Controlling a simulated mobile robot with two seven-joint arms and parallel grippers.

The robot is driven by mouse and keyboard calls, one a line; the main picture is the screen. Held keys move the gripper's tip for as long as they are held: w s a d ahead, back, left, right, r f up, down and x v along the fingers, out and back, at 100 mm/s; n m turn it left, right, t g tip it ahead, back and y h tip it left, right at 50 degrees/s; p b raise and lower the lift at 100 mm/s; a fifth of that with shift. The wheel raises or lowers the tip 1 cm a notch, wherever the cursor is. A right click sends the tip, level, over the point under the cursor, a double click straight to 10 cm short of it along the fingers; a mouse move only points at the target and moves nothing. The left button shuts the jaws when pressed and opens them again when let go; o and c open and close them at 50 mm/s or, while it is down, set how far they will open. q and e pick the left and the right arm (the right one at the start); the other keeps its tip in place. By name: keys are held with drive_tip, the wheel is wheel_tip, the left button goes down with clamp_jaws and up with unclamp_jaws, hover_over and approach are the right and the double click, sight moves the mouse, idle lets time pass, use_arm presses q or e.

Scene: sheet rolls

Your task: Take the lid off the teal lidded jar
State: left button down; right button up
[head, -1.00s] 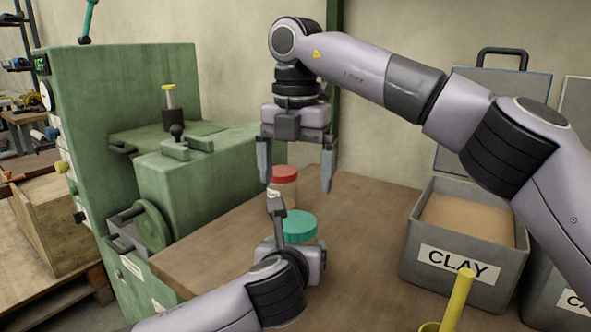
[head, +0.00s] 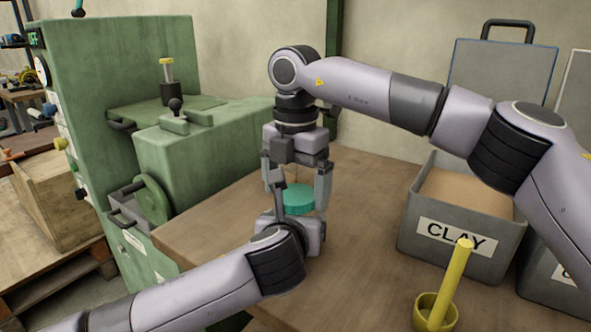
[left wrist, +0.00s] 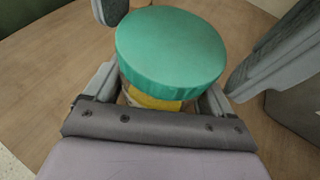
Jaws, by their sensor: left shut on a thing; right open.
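The teal lidded jar stands on the wooden bench, and its round teal lid (head: 299,199) is on it. In the left wrist view the lid (left wrist: 171,48) is seen from above, with a yellow band of the jar body (left wrist: 150,97) below its rim. My left gripper (head: 291,222) is shut on the jar body from the near side, below the lid. My right gripper (head: 296,192) points down from above, open, with its fingers on either side of the lid. In the left wrist view those fingers appear apart from the lid's rim.
A grey bin marked CLAY (head: 455,240) stands to the right, with a yellow cup holding a yellow rod (head: 436,312) in front of it. A green machine (head: 200,165) stands at the left. The red-lidded jar seen earlier is mostly hidden behind my right gripper.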

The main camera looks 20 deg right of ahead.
drive_tip(key=shift+f, duration=0.1)
drive_tip(key=c, duration=1.1)
drive_tip(key=shift+o, duration=0.2)
drive_tip(key=n, duration=0.6)
drive_tip(key=shift+n, duration=0.4)
drive_tip(key=n, duration=0.6)
drive_tip(key=o, duration=1.1)
drive_tip(key=shift+r, duration=0.2)
